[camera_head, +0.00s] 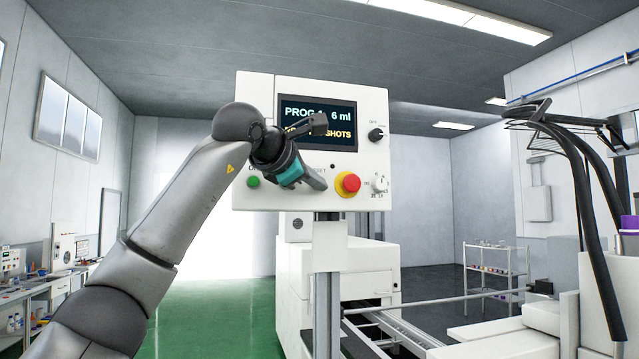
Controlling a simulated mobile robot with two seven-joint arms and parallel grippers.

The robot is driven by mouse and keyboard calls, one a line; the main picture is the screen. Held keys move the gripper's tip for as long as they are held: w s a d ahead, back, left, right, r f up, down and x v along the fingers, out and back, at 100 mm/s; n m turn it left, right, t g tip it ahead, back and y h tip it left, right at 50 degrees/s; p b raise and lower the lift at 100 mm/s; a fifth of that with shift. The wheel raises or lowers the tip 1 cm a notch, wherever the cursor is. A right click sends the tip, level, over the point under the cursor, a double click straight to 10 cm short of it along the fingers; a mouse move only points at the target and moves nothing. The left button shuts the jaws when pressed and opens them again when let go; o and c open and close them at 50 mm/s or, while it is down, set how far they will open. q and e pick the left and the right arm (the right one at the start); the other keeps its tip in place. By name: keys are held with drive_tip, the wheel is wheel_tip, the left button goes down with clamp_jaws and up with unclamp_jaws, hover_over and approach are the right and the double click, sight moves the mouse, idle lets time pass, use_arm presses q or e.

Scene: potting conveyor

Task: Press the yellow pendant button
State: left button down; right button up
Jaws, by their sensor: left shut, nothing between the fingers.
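A white control panel (257,95) with a dark screen (345,112) faces me in the middle of the view. My left gripper (319,184) is shut and empty in front of the panel's lower middle, its fingers pointing right and slightly down. I cannot tell whether it touches the panel. It hides part of the button row and the screen's lower left. A separate yellow button is not visible. A red mushroom button (351,183) on a yellow ring (340,186) sits just right of the fingertips. A green button (253,182) is left of the gripper. My right gripper is not in view.
A black knob (376,134) and a white dial (380,184) are on the panel's right side. A white machine with a conveyor (385,325) stands below. Black hoses (585,190) hang at the right. The green floor at left is clear.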

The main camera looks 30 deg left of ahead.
use_arm(q)
drive_tip(key=shift+s+d+b, duration=0.35)
drive_tip(key=shift+s+d, duration=0.2)
drive_tip(key=shift+d, duration=0.05)
drive_tip(key=shift+s+d, duration=0.1)
drive_tip(key=s+d+b, duration=0.1)
drive_tip(key=s+d, duration=0.2)
drive_tip(key=shift+d+b, duration=0.3)
drive_tip(key=shift+f, duration=0.1)
idle(0.8)
